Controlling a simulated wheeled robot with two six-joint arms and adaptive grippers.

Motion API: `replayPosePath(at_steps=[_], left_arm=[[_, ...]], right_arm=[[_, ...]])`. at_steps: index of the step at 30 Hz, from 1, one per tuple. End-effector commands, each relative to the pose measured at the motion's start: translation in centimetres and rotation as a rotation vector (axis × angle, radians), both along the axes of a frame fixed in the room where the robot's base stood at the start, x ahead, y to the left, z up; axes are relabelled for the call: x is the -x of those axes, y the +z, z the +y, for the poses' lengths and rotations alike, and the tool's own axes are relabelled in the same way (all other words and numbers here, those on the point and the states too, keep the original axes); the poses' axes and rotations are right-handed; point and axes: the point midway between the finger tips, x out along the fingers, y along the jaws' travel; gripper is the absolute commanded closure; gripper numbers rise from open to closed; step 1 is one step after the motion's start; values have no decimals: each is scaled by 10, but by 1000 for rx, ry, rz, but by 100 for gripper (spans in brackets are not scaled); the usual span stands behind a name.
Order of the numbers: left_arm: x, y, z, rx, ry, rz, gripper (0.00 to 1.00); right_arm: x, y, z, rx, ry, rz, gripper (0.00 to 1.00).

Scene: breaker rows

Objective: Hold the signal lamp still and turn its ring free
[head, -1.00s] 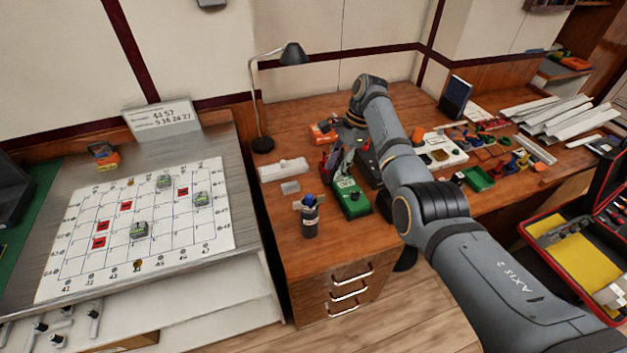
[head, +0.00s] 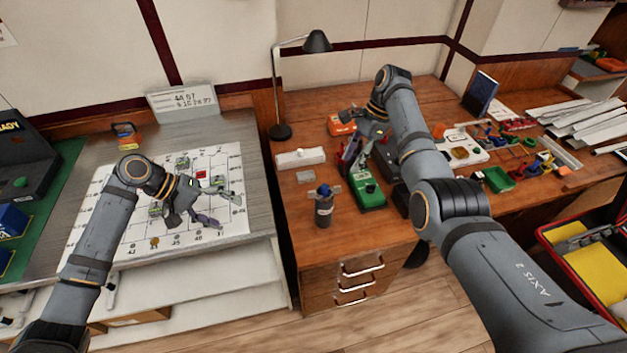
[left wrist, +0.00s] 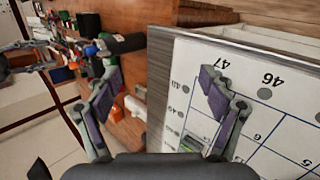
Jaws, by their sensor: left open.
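I cannot tell for sure which thing is the signal lamp. A small dark cylinder with a blue top (head: 324,208) stands upright near the front left of the wooden desk and may be it; no separate ring can be made out. A similar dark cylinder (left wrist: 122,43) shows beyond the fingers in the left wrist view. My left gripper (head: 228,209) is open and empty above the white grid sheet (head: 110,238), left of the cylinder. In the left wrist view its fingers (left wrist: 160,88) are wide apart. My right gripper (head: 358,136) is behind the cylinder, near a green device (head: 369,192); its jaws are unclear.
A desk lamp (head: 317,41) and a white block (head: 300,158) stand behind the cylinder. A sign (head: 183,100) stands behind the sheet. A black box (head: 22,150) is at far left. Loose parts and a green tray (head: 498,179) lie on the right.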

Motion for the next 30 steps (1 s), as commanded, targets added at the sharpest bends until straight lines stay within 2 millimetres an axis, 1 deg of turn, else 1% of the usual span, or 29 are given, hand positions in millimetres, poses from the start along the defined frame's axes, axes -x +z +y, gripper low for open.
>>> replayPosePath(at_steps=[1,5,8,9,11,12,14,15,18,21,24,28,30], left_arm=[[-19,-4,-7,-29,-54,-87,18],[-53,-22,-24,-143,-237,-282,18],[-81,-31,-48,-244,-422,-424,18],[-91,-32,-61,-287,-510,-480,18],[-105,-33,-83,-348,-656,-556,18],[-112,-33,-103,-374,-758,-601,18],[-117,-30,-133,-396,-905,-661,18],[-120,-27,-152,-409,-997,-696,18],[-122,-19,-190,-429,-1191,-765,18],[-122,-12,-214,-443,-1320,-809,18],[-121,-8,-224,-449,-1382,-828,18],[-121,-8,-226,-451,-1397,-832,18],[-121,-12,-227,-450,-1395,-831,18]], right_arm=[[0,-1,0,0,0,0,62],[0,0,0,0,0,0,62],[0,0,0,0,0,0,62],[0,0,0,0,0,0,62],[0,0,0,0,0,0,62],[0,0,0,0,0,0,62],[0,0,0,0,0,0,62],[0,0,0,0,0,0,62],[0,0,0,0,0,0,62],[0,0,0,0,0,0,62],[0,0,0,0,0,0,62],[0,0,0,0,0,0,62],[0,0,0,0,0,0,62]])
